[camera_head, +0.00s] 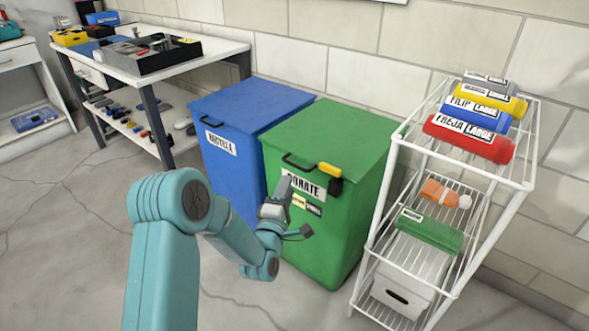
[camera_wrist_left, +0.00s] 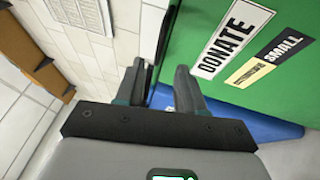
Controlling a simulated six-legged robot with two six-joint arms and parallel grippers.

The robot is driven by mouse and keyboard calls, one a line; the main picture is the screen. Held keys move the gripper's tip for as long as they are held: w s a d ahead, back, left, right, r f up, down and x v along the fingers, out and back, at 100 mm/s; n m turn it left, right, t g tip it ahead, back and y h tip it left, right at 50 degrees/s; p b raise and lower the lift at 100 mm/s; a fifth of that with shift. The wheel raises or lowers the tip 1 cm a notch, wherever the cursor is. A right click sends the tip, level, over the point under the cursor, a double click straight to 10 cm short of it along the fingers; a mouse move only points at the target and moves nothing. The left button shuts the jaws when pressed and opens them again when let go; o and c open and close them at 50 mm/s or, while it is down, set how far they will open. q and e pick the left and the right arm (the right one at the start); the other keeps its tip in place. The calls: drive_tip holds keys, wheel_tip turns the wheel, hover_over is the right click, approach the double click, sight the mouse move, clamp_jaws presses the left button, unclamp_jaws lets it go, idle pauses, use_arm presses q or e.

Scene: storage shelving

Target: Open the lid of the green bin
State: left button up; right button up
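The green bin (camera_head: 340,225) stands against the wall with its lid (camera_head: 330,130) down. A dark handle (camera_head: 297,161) is on the lid's front edge, with a yellow and black piece (camera_head: 331,175) to its right. The front carries a white DONATE label (camera_head: 304,187), also in the left wrist view (camera_wrist_left: 233,40). My left gripper (camera_head: 289,186) is in front of the bin by the label, just below the handle. In the left wrist view its two fingers (camera_wrist_left: 163,82) are apart with nothing between them. A dark bar, apparently the handle, shows just beyond the fingertips. My right gripper is not visible.
A blue bin (camera_head: 235,150) stands close on the left of the green one. A white wire rack (camera_head: 400,170) with rolled items stands close on the right. A table (camera_head: 125,70) with trays is at the back left. The floor in front is clear.

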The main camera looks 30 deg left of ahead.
sight(295, 165)
use_arm(q)
drive_tip(key=b+x, duration=0.1)
drive_tip(key=x, duration=0.8)
clamp_jaws()
drive_tip(key=shift+r, duration=0.1)
